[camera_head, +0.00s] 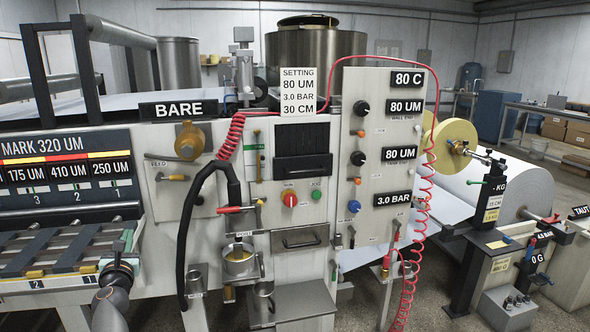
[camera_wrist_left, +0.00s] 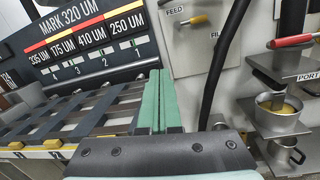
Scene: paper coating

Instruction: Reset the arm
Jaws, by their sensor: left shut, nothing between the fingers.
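My left arm (camera_head: 110,300) comes up from the bottom left in the head view. My left gripper (camera_head: 124,246) is in front of the rack of slats at the machine's left. In the left wrist view its two green fingers (camera_wrist_left: 158,100) lie together, shut, with nothing between them. The fingers point toward the machine's front, between the slatted rack (camera_wrist_left: 80,120) and the black hose (camera_wrist_left: 228,60). I cannot tell whether the fingertips touch anything. My right gripper is in neither view.
A metal cup (camera_head: 239,260) sits on a bracket right of my left gripper. A black hose (camera_head: 184,232) hangs between them. A red coiled cable (camera_head: 413,250) hangs by the control panel (camera_head: 376,140). A large paper roll (camera_head: 500,185) stands at the right.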

